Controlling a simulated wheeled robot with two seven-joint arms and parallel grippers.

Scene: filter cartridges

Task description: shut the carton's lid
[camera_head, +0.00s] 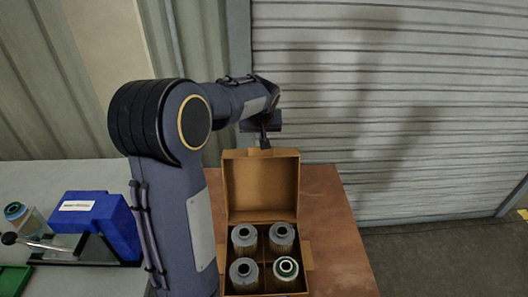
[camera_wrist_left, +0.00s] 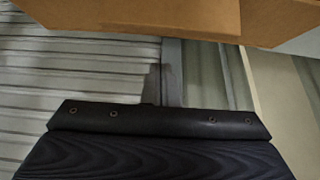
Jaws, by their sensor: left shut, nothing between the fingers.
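The carton (camera_head: 224,262) stands on the brown table top with its lid (camera_head: 261,187) raised upright at the back. Several filter cartridges (camera_head: 282,236) stand upright in its compartments. My left gripper (camera_head: 264,141) is shut and empty, behind the top edge of the raised lid. Its fingertips are partly hidden or too small to see clearly. In the left wrist view, the brown cardboard of the carton (camera_wrist_left: 190,15) fills the top of the picture, beyond the dark gripper (camera_wrist_left: 155,118). My right gripper is not in view.
A green tray (camera_head: 12,280) lies in front. A shutter wall stands behind. The brown table top (camera_head: 335,230) is clear at the right.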

